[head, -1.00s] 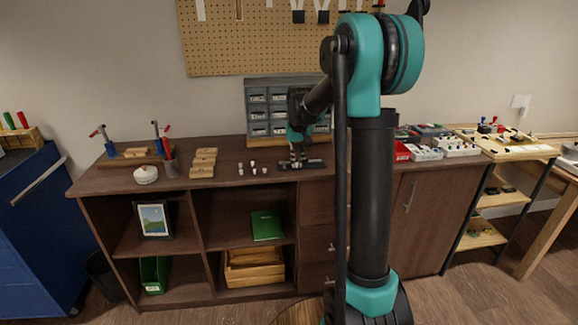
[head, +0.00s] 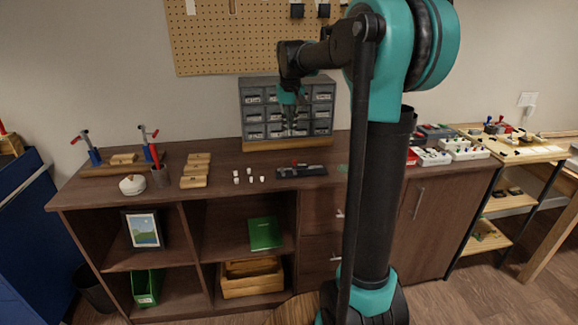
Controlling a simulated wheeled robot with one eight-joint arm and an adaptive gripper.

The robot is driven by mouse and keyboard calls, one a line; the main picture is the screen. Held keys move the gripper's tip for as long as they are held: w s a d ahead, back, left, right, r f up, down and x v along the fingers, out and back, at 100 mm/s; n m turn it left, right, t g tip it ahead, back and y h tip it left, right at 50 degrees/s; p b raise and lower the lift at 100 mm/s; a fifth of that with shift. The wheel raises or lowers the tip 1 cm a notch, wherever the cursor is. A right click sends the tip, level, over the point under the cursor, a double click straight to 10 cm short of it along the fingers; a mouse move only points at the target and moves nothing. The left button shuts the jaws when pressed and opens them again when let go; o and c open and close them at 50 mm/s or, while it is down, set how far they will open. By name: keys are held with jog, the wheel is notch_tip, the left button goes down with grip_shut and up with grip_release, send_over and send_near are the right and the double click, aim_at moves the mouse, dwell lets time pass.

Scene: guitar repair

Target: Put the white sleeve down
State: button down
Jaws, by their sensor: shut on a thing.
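My gripper (head: 289,129) is raised above the back of the brown counter, in front of the grey drawer cabinet. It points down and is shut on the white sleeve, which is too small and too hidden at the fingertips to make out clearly. Several small white pieces (head: 250,180) stand on the counter below and to the left of my gripper. A dark flat holder (head: 302,171) with a small red part lies on the counter below my gripper, with clear air between them.
The grey drawer cabinet (head: 258,115) stands close behind my gripper. The counter (head: 222,205) has bare room around the white pieces. Parts trays (head: 464,149) are on the right.

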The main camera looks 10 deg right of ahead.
send_near(289, 174)
jog(key=f, duration=0.2)
jog(key=w+f, duration=0.1)
jog(key=f, duration=0.2)
jog(key=shift+w, duration=0.15)
jog(key=shift+f, duration=0.65)
jog(key=c, duration=1.6)
grip_release()
notch_tip(289, 174, up, 13)
jog(key=s, duration=0.2)
jog(key=s+d+f+t, duration=0.1)
jog(key=s+d+f, duration=0.1)
jog(key=s+f, duration=0.8)
jog(key=s+d+f+t, duration=0.1)
jog(key=s+d+f, duration=0.1)
jog(key=s+f, duration=0.8)
jog(key=s, duration=0.8)
jog(key=shift+f, duration=0.25)
